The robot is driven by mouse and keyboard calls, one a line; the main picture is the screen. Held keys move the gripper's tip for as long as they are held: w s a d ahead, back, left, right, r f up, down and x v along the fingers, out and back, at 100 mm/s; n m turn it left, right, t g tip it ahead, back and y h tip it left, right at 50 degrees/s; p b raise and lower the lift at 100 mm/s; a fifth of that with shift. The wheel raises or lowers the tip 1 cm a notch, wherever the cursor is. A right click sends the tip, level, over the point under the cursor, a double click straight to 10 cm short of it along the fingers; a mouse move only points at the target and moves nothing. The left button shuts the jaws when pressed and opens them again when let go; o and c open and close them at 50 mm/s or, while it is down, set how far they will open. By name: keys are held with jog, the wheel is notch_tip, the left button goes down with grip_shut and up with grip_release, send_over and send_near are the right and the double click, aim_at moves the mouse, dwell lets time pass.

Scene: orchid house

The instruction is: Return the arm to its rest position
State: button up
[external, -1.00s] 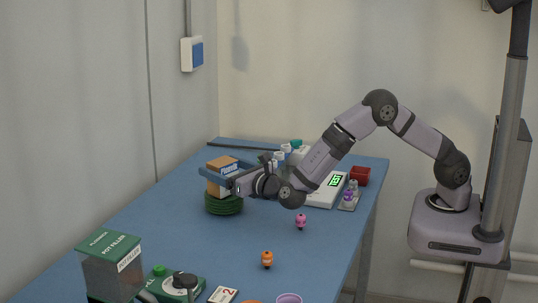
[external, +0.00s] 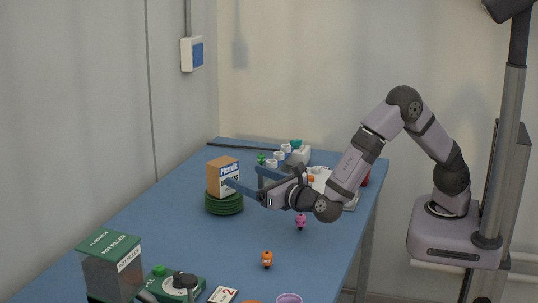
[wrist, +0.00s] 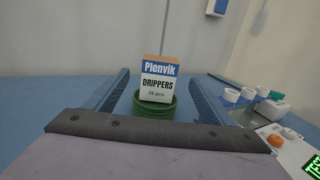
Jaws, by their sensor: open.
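My gripper (external: 243,181) is open, with its two blue fingers spread and nothing held between them. In the external view it hangs above the blue table, just right of a box of drippers (external: 222,176). The box is orange-brown and white with a blue band, and it stands upright on a stack of green saucers (external: 224,204). In the wrist view the drippers box (wrist: 158,82) and the green saucers (wrist: 153,108) show ahead, between the fingers (wrist: 155,92) and apart from them. My arm is bent, its elbow high, reaching left from its base.
A pink figure (external: 301,221) and an orange figure (external: 267,260) stand on the table (external: 160,220). A pot filler (external: 112,263) stands front left. White cups (external: 279,156) stand at the back. A device with a green display (wrist: 311,165) sits at right in the wrist view.

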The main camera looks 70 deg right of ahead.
jog(key=shift+s+a, duration=0.2)
jog(key=shift+s, duration=0.3)
jog(key=s+d+r+m+g+h+p, duration=0.1)
jog(key=s+d+r+m+g+p, duration=0.1)
jog(key=s+d+m+g+p, duration=0.45)
jog(key=s+d+r+m+g+h+p, duration=0.1)
jog(key=s+d+r+m+g+p, duration=0.2)
jog(key=d, duration=0.6)
jog(key=s+d+r+m+g+h+p, duration=0.1)
jog(key=s+d+m+g+p, duration=0.35)
jog(key=d+p, duration=0.2)
jog(key=s+d+r+m+g+y+p, duration=0.2)
jog(key=s+r+m+g+y+p, duration=0.15)
jog(key=s+m+p, duration=0.5)
jog(key=s+a+r+m+y+p, duration=0.5)
jog(key=s+r+m+y+p, duration=0.1)
jog(key=m, duration=0.3)
jog(key=shift+t, duration=0.45)
jog(key=f+b, duration=0.5)
jog(key=shift+s+a+f, duration=0.15)
jog(key=shift+s+a, duration=0.05)
